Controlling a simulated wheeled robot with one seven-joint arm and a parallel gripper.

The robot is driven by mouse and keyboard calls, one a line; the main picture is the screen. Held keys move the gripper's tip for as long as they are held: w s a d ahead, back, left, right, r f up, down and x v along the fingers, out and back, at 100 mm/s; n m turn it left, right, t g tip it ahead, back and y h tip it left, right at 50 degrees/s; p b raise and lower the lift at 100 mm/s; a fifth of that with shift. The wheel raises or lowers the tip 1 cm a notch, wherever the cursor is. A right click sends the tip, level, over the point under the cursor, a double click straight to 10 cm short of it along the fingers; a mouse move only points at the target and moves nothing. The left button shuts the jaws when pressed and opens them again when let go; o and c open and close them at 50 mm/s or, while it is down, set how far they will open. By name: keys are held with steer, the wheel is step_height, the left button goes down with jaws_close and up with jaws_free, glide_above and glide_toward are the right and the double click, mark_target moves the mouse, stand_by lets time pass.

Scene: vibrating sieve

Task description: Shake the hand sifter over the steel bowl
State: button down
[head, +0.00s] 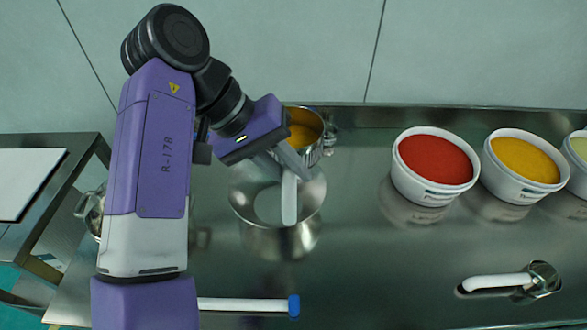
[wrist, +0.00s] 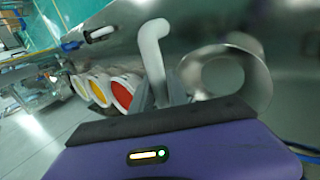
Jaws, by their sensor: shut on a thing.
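My gripper (head: 289,172) is shut on the white handle (head: 289,203) of the hand sifter. The sifter's steel cup (head: 318,153), with orange-yellow powder inside, shows just behind the fingers, partly hidden by them. It appears raised above the counter. The steel bowl (head: 285,242) stands on the counter below the gripper. Its inside looks pale, and the handle covers part of it. The sifter's cup does not show clearly there.
White tubs of red (head: 435,160), yellow (head: 525,160) and pale contents stand at the right. A white-handled scoop (head: 497,282) lies at the front right. A white tool with a blue end (head: 245,305) lies at the front. A steel pot (head: 92,212) is partly hidden behind my arm.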

steer(key=shift+w+a, duration=0.25)
steer(key=shift+a, duration=0.4)
steer(key=shift+f, duration=0.1)
step_height(320, 180, down, 6)
steer(key=shift+f, duration=0.15)
stand_by(1.2)
stand_by(0.4)
